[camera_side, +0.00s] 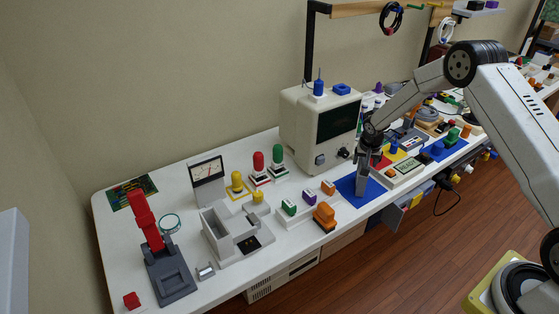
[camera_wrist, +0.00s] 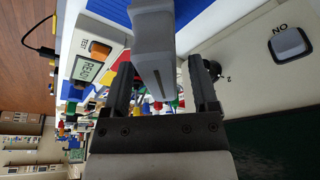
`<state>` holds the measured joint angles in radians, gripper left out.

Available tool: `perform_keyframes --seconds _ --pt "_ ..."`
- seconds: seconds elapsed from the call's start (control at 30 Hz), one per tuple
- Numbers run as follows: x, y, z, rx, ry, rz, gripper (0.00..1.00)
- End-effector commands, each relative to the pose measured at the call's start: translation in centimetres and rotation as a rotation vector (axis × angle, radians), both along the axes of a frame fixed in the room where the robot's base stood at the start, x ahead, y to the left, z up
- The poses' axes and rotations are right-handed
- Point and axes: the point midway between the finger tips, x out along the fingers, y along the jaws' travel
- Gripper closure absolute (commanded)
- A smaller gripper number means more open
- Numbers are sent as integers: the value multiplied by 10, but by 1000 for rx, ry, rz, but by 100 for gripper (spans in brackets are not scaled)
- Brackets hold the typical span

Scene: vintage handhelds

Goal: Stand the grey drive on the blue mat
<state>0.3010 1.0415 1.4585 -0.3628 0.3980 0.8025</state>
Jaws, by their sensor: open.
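The grey drive (camera_side: 362,182) stands upright on the blue mat (camera_side: 375,193) near the front edge of the bench. In the wrist view the drive (camera_wrist: 153,42) reaches down between my fingers, with the blue mat (camera_wrist: 112,9) behind it. My gripper (camera_side: 370,155) is directly above the drive. It is open in the wrist view (camera_wrist: 161,72), with a finger on each side of the drive and gaps showing. The drive's foot is too small in the side view to see the contact with the mat clearly.
A beige monitor (camera_side: 302,122) stands close behind the mat. A READY display box (camera_side: 404,174) sits to the right of the mat.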

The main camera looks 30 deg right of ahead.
Motion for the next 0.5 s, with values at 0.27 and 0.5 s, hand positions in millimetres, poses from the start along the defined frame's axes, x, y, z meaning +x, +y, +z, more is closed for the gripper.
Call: perform_keyframes --seconds 0.27,0.5 --pt "-3 3 17 0 -1 0 24" --pt "-8 9 44 -1 -3 0 24"
